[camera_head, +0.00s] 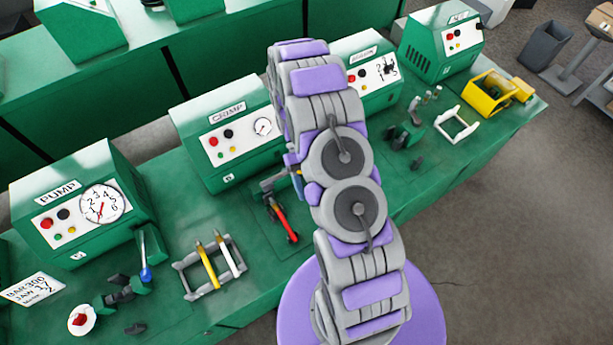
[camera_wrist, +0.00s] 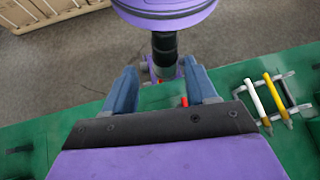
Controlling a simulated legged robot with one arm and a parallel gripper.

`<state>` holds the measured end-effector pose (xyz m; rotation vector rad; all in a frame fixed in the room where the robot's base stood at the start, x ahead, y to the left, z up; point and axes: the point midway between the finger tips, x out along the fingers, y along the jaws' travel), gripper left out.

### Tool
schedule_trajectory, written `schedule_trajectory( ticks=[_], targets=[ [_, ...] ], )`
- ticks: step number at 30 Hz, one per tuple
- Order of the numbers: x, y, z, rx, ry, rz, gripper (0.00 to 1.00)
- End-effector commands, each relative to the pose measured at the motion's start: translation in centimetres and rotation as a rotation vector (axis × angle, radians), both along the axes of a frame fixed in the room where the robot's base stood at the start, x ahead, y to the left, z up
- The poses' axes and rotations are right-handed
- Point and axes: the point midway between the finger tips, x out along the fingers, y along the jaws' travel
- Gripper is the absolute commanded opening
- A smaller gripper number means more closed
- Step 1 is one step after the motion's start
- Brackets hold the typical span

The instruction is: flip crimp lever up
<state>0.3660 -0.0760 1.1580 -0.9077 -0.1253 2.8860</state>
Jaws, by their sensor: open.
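The crimp station is a green box labelled CRIMP (camera_head: 226,133) with a white dial panel. In front of it on the bench is a red lever (camera_head: 279,216), slanting toward the front edge with a dark lower end. My gripper (camera_head: 292,172) is just above and behind the lever, mostly hidden by my arm. In the wrist view my gripper (camera_wrist: 161,78) shows two blue fingers spread apart with nothing clearly held between them. A small bit of red (camera_wrist: 185,101), perhaps the lever, shows beside the right finger. I cannot tell whether they touch.
A rack with yellow and white handles (camera_head: 211,264) lies left of the lever; it also shows in the wrist view (camera_wrist: 268,99). The PUMP box (camera_head: 80,205) and a blue-knobbed lever (camera_head: 146,263) are further left. A yellow machine (camera_head: 492,93) stands at the right.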

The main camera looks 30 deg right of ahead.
Motion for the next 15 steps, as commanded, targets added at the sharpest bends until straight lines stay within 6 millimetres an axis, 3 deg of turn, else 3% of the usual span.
schedule_trajectory(
  ticks=[9,15],
  targets=[
    [-3.7,0.8,0.3,0.0,0.0,0.0,0.57],
    [-4.6,0.9,0.4,-0.001,-0.003,0.0,0.57]
  ],
)
